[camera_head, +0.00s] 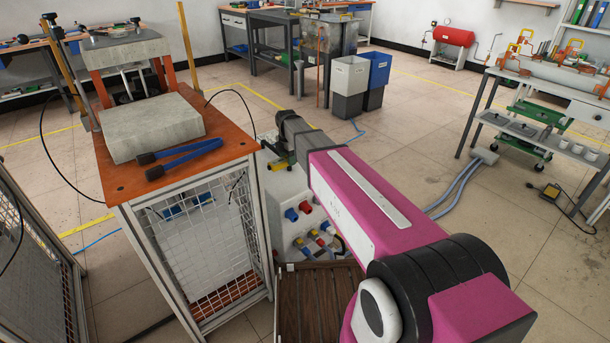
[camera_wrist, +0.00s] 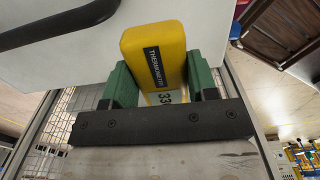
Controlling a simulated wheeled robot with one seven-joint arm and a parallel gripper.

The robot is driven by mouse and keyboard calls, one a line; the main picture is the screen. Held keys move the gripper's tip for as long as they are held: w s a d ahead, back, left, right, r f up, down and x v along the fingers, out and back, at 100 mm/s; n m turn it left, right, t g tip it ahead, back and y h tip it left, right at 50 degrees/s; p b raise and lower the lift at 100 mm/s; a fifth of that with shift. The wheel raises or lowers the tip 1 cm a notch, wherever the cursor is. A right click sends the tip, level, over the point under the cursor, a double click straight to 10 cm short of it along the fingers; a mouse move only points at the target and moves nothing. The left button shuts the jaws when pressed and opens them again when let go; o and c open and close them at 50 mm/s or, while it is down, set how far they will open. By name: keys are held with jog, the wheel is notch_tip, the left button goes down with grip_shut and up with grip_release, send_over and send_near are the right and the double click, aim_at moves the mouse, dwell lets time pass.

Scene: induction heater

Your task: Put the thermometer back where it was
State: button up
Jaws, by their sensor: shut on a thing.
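The yellow thermometer (camera_wrist: 153,54), with a dark label reading "THERMOMETER", is between the green fingers of my gripper (camera_wrist: 160,85) in the wrist view. My gripper is shut on it. Part of its display with digits shows below the label; the rest is hidden behind the dark gripper bar. In the head view, my gripper (camera_head: 280,152) is largely hidden by my arm, just right of the orange-topped cabinet. A small yellow part of the thermometer (camera_head: 277,165) shows there, above a white unit (camera_head: 290,190) with red and blue sockets.
The cabinet (camera_head: 225,150) has mesh sides and carries a grey block (camera_head: 150,125) and blue tongs (camera_head: 185,152). In the wrist view, a white surface (camera_wrist: 65,50) with a black handle (camera_wrist: 60,22) lies close beyond the thermometer. A brown slatted surface (camera_head: 320,300) stands below my arm.

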send_over(306, 177)
notch_tip(306, 177, down, 5)
jog(key=shift+s+r, duration=0.1)
jog(key=shift+r, duration=0.1)
jog(key=shift+f, duration=2)
jog(key=shift+f, duration=0.15)
jog(key=o, duration=1)
